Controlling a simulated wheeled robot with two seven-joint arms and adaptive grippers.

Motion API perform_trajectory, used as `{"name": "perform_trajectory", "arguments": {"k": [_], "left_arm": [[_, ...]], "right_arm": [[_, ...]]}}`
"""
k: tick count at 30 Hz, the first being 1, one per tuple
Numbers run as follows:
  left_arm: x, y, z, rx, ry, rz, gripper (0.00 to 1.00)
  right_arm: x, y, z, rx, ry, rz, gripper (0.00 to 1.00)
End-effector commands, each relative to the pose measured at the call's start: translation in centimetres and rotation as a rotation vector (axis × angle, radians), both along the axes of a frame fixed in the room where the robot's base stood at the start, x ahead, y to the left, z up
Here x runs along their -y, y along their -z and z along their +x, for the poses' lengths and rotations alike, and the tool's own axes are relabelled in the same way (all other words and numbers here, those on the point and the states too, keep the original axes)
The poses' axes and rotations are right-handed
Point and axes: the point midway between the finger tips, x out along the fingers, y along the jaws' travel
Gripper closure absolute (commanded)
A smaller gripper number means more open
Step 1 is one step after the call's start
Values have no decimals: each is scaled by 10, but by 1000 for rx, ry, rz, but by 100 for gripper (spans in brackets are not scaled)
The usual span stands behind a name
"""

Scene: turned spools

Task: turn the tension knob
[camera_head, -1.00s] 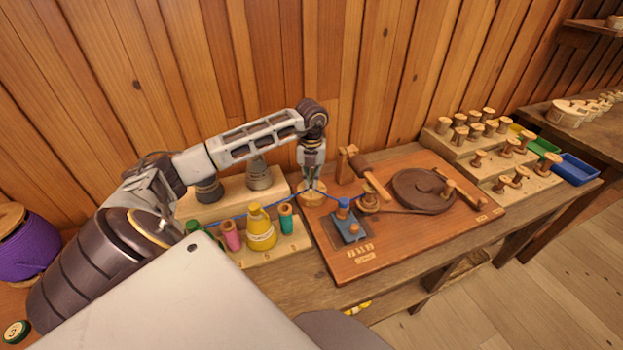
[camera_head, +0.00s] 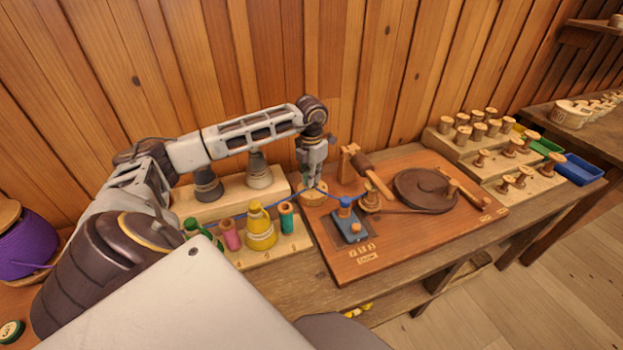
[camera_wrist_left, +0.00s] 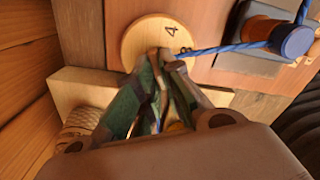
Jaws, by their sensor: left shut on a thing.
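My left gripper (camera_head: 313,184) points down at a round wooden disc (camera_head: 314,196) at the board's far left corner. The left wrist view shows the disc marked 4 (camera_wrist_left: 140,38). The fingers (camera_wrist_left: 166,58) are closed over the disc's edge, where a blue cord (camera_wrist_left: 225,46) meets them; they seem shut on this cord, though the contact is partly hidden. The cord runs right to a blue-topped post (camera_head: 345,205) on a dark block (camera_head: 352,232). A small orange knob (camera_head: 355,229) stands on that block; it may be the tension knob. My right gripper is not in view.
The wooden board (camera_head: 400,240) carries a dark turntable (camera_head: 425,190) and a wooden hammer-like arm (camera_head: 372,175). Coloured spools, including a yellow one (camera_head: 260,228), stand left of the board. A stepped spool rack (camera_head: 490,155) and blue tray (camera_head: 578,168) are at right.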

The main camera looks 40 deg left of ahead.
Motion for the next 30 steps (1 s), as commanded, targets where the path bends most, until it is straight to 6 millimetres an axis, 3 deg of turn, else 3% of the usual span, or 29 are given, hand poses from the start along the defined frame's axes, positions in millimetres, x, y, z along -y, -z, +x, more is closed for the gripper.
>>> {"name": "perform_trajectory", "arguments": {"k": [9, 27, 28, 30], "left_arm": [[-1, 0, 1, 3, 160, 2, 100], [-2, -1, 1, 4, 209, 1, 100], [-2, -1, 1, 4, 209, 1, 90], [-2, -1, 1, 4, 209, 1, 81]], "right_arm": [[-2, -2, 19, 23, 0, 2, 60], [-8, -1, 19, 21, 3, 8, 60], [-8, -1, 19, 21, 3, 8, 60], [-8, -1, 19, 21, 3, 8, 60]]}}
